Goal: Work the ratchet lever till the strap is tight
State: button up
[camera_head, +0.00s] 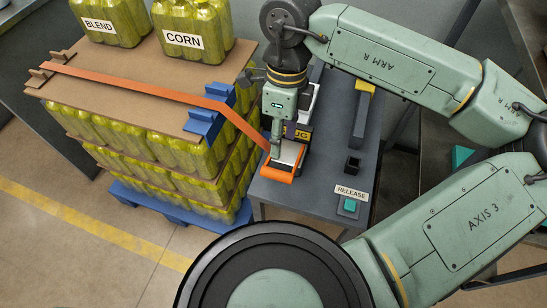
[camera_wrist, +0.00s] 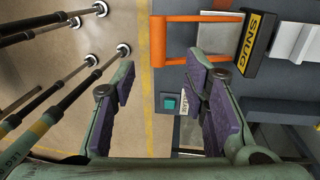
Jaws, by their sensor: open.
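The orange strap (camera_head: 150,85) runs over the cardboard sheet, past a blue corner piece, and down to the ratchet. The ratchet's orange lever (camera_head: 277,175) is a U-shaped handle at the table's near left. I cannot tell whether either finger touches the bar. A "SNUG" marker (camera_wrist: 254,44) stands beside the ratchet, partly hidden in the head view.
The grey table (camera_head: 312,200) carries a teal button (camera_head: 350,205) with a "RELEASE" sign (camera_head: 351,192) and a dark post (camera_head: 361,118). Stacked yellow-green bottles (camera_head: 180,157) stand left on a blue pallet (camera_head: 178,205). Floor in front is clear.

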aim_at(278, 171)
jog(key=f, duration=0.3)
jog(key=s+f+p, duration=0.1)
jog(key=f, duration=0.6)
jog(key=shift+s+a+f+p, duration=0.2)
jog(key=shift+s+p, duration=0.15)
jog(key=shift+p, duration=0.05)
jog(key=shift+c, duration=0.5)
grip_shut()
